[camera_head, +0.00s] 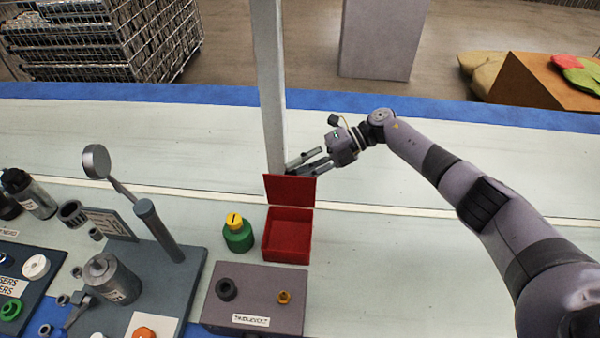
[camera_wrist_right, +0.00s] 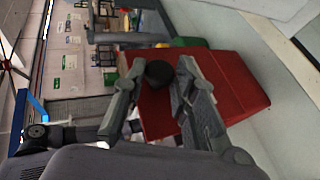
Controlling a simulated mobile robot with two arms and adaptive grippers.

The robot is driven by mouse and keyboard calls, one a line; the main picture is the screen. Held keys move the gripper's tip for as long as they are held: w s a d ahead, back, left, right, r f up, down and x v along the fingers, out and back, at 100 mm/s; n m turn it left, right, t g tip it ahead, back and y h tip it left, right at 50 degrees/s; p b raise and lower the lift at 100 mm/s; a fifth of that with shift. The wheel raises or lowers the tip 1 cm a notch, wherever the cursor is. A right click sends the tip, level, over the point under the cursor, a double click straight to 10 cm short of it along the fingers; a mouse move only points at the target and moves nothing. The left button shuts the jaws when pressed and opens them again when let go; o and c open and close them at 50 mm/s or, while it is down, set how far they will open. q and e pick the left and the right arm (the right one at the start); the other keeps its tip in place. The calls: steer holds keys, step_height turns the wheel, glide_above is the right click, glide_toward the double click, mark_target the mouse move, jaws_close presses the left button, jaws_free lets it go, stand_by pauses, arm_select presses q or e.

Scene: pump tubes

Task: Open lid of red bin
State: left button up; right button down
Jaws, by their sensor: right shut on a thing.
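The red bin (camera_head: 289,240) stands on the pale table with its top open and its inside empty. Its red lid (camera_head: 290,190) is raised about upright at the bin's back edge; it also shows in the right wrist view (camera_wrist_right: 235,85). My right gripper (camera_head: 295,166) is behind the raised lid, with its fingertips partly hidden by it. In the right wrist view its fingers (camera_wrist_right: 160,68) are shut on a dark round knob (camera_wrist_right: 158,74) on the red lid. My left gripper is in neither view.
A green bottle with a yellow cap (camera_head: 238,233) stands left of the bin. A pale post (camera_head: 270,90) rises behind the lid. Several parts and stands fill the left. The table right of the bin is clear.

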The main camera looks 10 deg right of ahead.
steer(key=c, duration=1.3)
jaws_free()
steer(key=v, duration=1.2)
steer(key=shift+f, duration=0.1)
